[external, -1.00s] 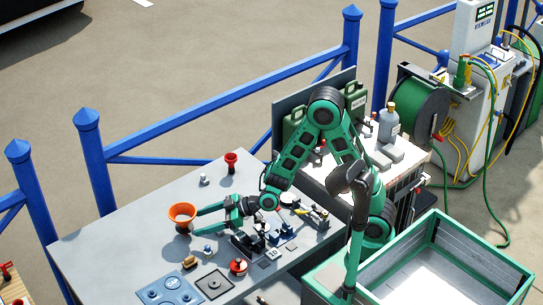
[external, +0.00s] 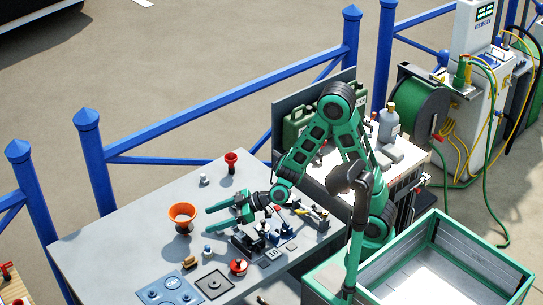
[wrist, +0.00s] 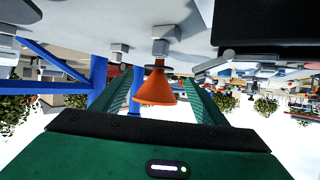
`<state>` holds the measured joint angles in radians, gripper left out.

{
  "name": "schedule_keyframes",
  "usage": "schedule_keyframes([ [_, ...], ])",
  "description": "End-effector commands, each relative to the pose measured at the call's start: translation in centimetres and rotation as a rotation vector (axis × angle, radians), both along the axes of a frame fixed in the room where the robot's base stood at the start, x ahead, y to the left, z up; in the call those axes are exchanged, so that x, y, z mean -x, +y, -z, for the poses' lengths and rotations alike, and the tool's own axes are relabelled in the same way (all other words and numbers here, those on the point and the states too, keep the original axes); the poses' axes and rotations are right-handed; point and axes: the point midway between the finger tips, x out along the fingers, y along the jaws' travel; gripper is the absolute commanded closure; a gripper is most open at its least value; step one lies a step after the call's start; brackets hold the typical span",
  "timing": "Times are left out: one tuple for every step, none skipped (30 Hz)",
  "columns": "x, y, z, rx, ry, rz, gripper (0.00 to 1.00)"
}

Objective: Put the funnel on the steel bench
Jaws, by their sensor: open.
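The orange funnel (external: 183,214) stands on the steel bench (external: 110,240), wide mouth up, near the bench's middle. In the wrist view the funnel (wrist: 155,88) appears upside down, beyond and between my two green fingers. My gripper (external: 210,218) is open and empty, low over the bench just right of the funnel. Its fingers point toward the funnel, with a small gap between the tips and the funnel.
A small red cup-like piece (external: 231,160) and a small pale fitting (external: 204,180) stand toward the bench's back edge. Blue plates (external: 168,291), a red round part (external: 238,267) and several small tools lie at the front and right. The bench's left part is clear.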

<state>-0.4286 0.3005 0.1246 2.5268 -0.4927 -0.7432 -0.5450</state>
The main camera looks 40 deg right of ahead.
Motion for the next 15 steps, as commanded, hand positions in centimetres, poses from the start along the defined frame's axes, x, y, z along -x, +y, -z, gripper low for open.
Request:
schedule_keyframes([
  [-0.9,-0.3,0.5,0.008,0.009,-0.015,0.34],
  [-1.2,-0.3,0.8,0.011,0.013,-0.033,0.34],
  [-1.6,-0.3,1.0,0.014,0.015,-0.061,0.34],
  [-1.9,-0.4,1.1,0.013,0.015,-0.081,0.34],
  [-2.1,-0.4,1.1,0.013,0.014,-0.104,0.34],
  [-2.4,-0.4,1.1,0.008,0.011,-0.132,0.34],
  [-2.6,-0.5,1.1,0.006,0.006,-0.15,0.34],
  [-2.8,-0.5,1.0,0.003,0.002,-0.167,0.34],
  [-3.0,-0.6,0.9,-0.001,-0.006,-0.188,0.34],
  [-3.1,-0.6,0.8,-0.003,-0.011,-0.201,0.34],
  [-3.1,-0.6,0.8,-0.006,-0.015,-0.211,0.34],
  [-3.2,-0.5,0.8,-0.008,-0.019,-0.22,0.34],
  [-3.3,-0.3,0.8,-0.009,-0.021,-0.227,0.34],
  [-3.3,0.0,0.9,-0.009,-0.023,-0.23,0.34],
  [-3.5,0.4,1.0,-0.009,-0.024,-0.232,0.34],
])
